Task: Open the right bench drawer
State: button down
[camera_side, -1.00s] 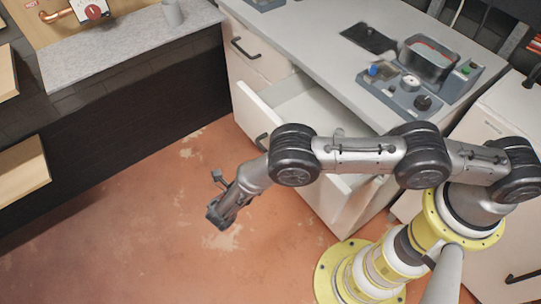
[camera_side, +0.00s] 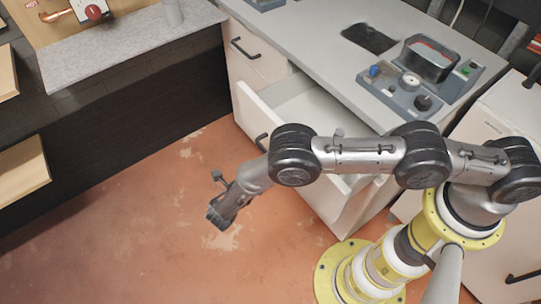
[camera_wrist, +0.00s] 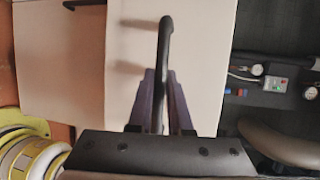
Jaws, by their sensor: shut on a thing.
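The bench drawer (camera_side: 285,104) stands pulled out from the bench in the side view, with its inside partly visible. Part of a dark handle (camera_side: 262,141) shows on its front, beside my arm. In the wrist view, a pale drawer front (camera_wrist: 205,55) fills the middle, with a dark bar handle (camera_wrist: 166,38) standing out from it. My gripper (camera_wrist: 162,76) is shut on the handle, with one finger on each side of the bar. In the side view my arm hides part of the drawer front, and the grip itself is not clear.
The grey bench top (camera_side: 300,35) carries a control unit (camera_side: 410,88) and a dark flat item (camera_side: 370,38). A closed drawer with a handle (camera_side: 245,48) is left of the open one. The reddish floor (camera_side: 130,240) in front is clear.

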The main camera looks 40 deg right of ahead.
jog(key=a, duration=1.1)
jog(key=shift+w+a, duration=0.15)
jog(key=shift+a, duration=0.25)
jog(key=c, duration=0.9)
grip_release()
jog(key=shift+o, duration=0.3)
jog(key=shift+r, duration=0.15)
